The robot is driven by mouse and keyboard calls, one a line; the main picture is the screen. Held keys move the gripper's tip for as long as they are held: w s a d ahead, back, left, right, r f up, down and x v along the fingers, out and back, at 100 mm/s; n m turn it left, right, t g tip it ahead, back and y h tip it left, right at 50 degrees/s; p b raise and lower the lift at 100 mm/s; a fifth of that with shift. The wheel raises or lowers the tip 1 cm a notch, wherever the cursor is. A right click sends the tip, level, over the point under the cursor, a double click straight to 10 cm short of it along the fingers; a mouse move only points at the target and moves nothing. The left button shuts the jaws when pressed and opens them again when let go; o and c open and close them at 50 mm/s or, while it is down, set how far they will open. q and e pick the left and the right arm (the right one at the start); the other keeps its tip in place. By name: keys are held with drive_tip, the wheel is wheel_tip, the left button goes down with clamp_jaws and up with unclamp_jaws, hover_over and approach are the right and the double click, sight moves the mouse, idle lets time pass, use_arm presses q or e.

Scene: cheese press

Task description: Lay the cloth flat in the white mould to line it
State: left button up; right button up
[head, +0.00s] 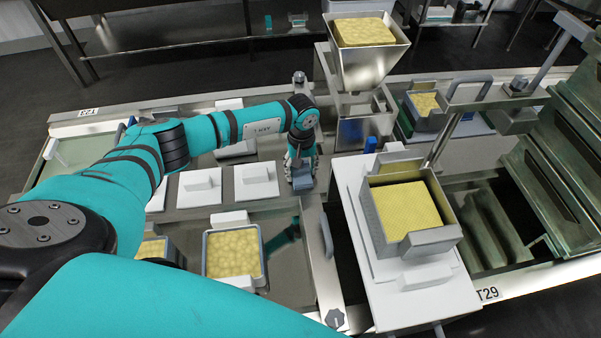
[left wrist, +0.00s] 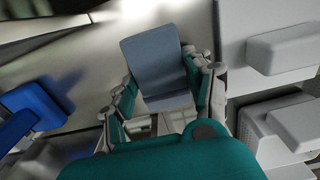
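My left gripper (head: 301,170) is low over the steel counter, left of the hopper. Its fingers (left wrist: 160,95) lie against both sides of a grey-blue, flat-faced piece (left wrist: 155,55), and the gripper looks shut on it. The piece also shows under the gripper in the head view (head: 302,184). It may be the folded cloth, but its material is hard to tell. White pieces with raised grips (head: 256,182) lie left of the gripper; I cannot tell which is the white mould. My right gripper is not in view.
A steel hopper (head: 366,72) with yellow curd stands behind right. A grey-walled box of yellow curd (head: 447,240) sits on a white slab (head: 352,190) at right. A tub of curd (head: 263,262) stands front left. A blue item (left wrist: 40,105) is near the gripper.

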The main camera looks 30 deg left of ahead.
use_arm(q)
drive_tip(key=c, duration=0.3)
drive_tip(key=shift+r+p, duration=0.7)
drive_tip(key=shift+r, duration=0.8)
